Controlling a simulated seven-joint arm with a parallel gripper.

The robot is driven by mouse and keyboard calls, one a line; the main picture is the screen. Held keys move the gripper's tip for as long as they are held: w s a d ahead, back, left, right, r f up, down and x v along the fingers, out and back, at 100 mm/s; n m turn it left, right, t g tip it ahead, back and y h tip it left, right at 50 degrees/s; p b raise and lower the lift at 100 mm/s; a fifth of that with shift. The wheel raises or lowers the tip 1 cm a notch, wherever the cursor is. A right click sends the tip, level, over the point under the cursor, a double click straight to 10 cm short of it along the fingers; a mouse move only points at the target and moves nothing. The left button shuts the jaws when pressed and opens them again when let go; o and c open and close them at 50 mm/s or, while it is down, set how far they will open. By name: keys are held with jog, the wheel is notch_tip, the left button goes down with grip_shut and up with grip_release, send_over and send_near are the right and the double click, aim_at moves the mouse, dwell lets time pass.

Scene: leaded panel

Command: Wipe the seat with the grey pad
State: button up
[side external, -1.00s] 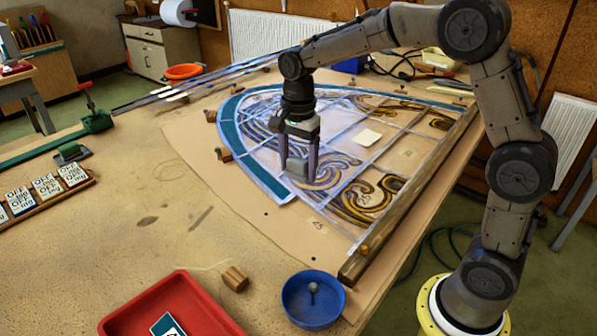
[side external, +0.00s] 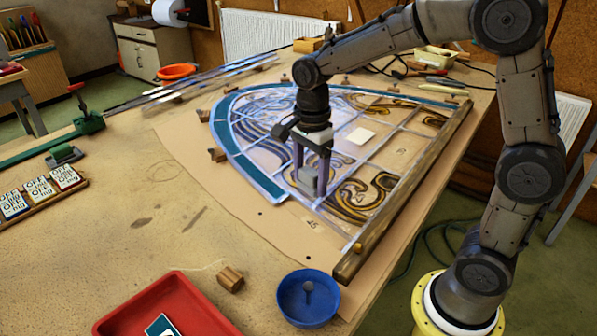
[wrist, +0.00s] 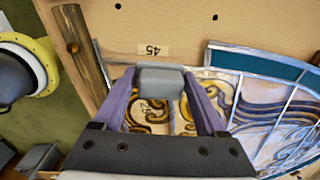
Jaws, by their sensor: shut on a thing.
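My gripper (side external: 311,178) is shut on the grey pad (wrist: 161,80), a small block between its two purple-grey fingers. In the side view the pad (side external: 309,184) is low over the near part of the leaded panel (side external: 262,172). I cannot tell whether it touches. In the wrist view the pad is just below the paper label 45 (wrist: 152,50). The teal glass border (wrist: 255,63) ends to the right of the pad. The stretch near the label shows no teal glass; whether this is the seat is unclear, and the pad and fingers hide part of it.
A wooden strip (side external: 405,190) edges the panel's right side. A pale square (side external: 361,136) lies on the panel. A blue bowl (side external: 309,299), a wooden block (side external: 230,278) and a red tray (side external: 165,305) stand in front. Small wooden blocks (side external: 217,154) line the curved border.

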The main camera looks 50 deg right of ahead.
aim_at(314, 192)
jog(key=shift+s+a+r, duration=0.2)
jog(key=shift+s, duration=0.45)
jog(key=shift+f, duration=1.8)
jog(key=shift+f, duration=3.05)
jog(key=shift+w, duration=0.15)
jog(key=shift+w+d+r, duration=0.1)
jog(key=shift+w+d, duration=0.05)
jog(key=shift+w, duration=0.55)
jog(key=shift+s+a, duration=0.2)
jog(key=shift+s, duration=0.6)
jog(key=shift+s+a, duration=0.15)
jog(key=shift+s, duration=0.65)
jog(key=shift+s, duration=0.15)
